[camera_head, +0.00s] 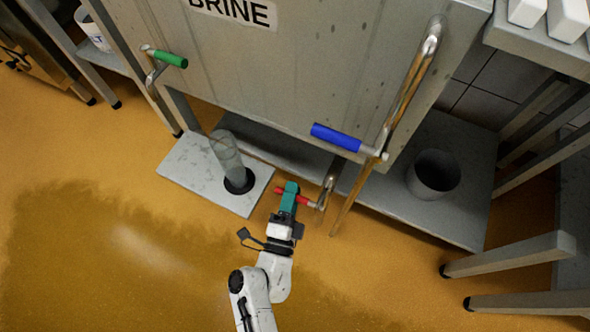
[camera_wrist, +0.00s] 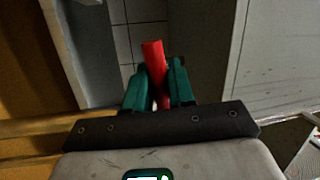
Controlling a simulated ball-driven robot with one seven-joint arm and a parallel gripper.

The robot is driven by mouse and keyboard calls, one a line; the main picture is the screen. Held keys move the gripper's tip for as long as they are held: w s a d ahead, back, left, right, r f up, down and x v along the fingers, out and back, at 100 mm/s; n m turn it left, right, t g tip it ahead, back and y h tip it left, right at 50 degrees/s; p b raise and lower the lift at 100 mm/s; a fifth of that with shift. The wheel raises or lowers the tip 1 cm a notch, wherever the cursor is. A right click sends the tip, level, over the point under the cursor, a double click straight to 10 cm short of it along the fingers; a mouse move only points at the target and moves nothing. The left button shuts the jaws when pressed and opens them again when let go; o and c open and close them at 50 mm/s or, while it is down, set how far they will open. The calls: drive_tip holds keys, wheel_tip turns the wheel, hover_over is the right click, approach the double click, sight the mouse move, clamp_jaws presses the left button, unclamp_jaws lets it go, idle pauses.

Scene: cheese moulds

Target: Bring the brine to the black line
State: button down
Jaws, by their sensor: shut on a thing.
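A grey tank (camera_head: 290,75) labelled BRINE stands at the top of the head view. My gripper (camera_head: 289,192), with teal fingers, is shut on the red handle (camera_head: 303,200) of a low tap at the tank's front. In the wrist view the red handle (camera_wrist: 153,60) stands between the two fingers. A green handle (camera_head: 171,59) is at the tank's left and a blue handle (camera_head: 336,137) is on the pipe at its right. A clear cylinder (camera_head: 227,155) with a dark base stands left of my gripper. I cannot make out a black line or the brine level.
The cylinder stands on a grey slab (camera_head: 185,168) on the ochre floor. A grey pot (camera_head: 434,174) sits on a low shelf at the right. A white bucket (camera_head: 92,30) is at the upper left. Bench legs (camera_head: 510,254) stand at the right. The floor at lower left is clear and looks wet.

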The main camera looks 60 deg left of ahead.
drive_tip(key=shift+r+m, duration=0.4)
drive_tip(key=shift+m, duration=0.5)
drive_tip(key=shift+t, duration=0.3)
drive_tip(key=c, duration=1.1)
unclamp_jaws()
drive_tip(key=shift+o, duration=0.2)
drive_tip(key=p+v, duration=0.1)
drive_tip(key=v, duration=0.9)
drive_tip(key=shift+s+d+p, duration=0.3)
